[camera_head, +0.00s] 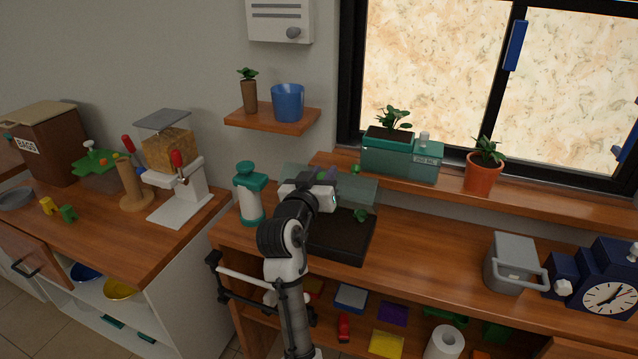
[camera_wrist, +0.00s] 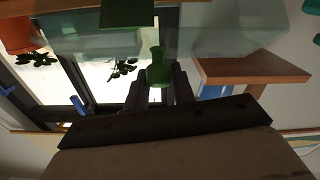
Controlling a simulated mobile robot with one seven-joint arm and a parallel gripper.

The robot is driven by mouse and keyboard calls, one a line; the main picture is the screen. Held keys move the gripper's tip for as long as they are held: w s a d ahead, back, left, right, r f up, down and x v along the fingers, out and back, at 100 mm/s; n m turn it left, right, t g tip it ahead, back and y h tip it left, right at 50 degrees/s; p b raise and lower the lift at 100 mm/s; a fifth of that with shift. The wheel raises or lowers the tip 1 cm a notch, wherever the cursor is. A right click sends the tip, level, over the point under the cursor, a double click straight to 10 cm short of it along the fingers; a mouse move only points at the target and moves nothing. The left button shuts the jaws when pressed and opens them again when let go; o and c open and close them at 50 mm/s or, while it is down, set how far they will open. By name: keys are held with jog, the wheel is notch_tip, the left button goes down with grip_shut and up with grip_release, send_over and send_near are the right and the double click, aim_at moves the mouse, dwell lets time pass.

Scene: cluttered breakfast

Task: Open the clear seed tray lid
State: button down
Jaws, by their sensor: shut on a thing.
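The black seed tray (camera_head: 352,238) sits on the wooden bench in the head view, with a small green seedling (camera_head: 360,215) showing in it. Its clear lid (camera_head: 362,186) appears tilted up at the back of the tray; the exact angle is hard to tell. The lid also spans the top of the wrist view (camera_wrist: 95,42). My gripper (camera_wrist: 158,78) is shut on the lid's green handle (camera_wrist: 157,68), which stands between the fingers. In the head view my wrist and arm cover the left part of the tray and the fingers are hidden.
A white and green bottle (camera_head: 250,195) stands close left of the tray. A sill behind holds a green planter box (camera_head: 400,160) and a terracotta pot (camera_head: 482,175). A wall shelf (camera_head: 272,120) hangs above left. The bench right of the tray is clear up to a grey box (camera_head: 510,262).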

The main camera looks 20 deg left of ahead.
jog(key=shift+w+d+r, duration=0.15)
jog(key=shift+w, duration=0.15)
jog(key=c, duration=1.2)
grip_release()
jog(key=shift+s, duration=0.3)
jog(key=s+b, duration=0.4)
jog(key=s, duration=0.9)
jog(key=shift+a, duration=0.25)
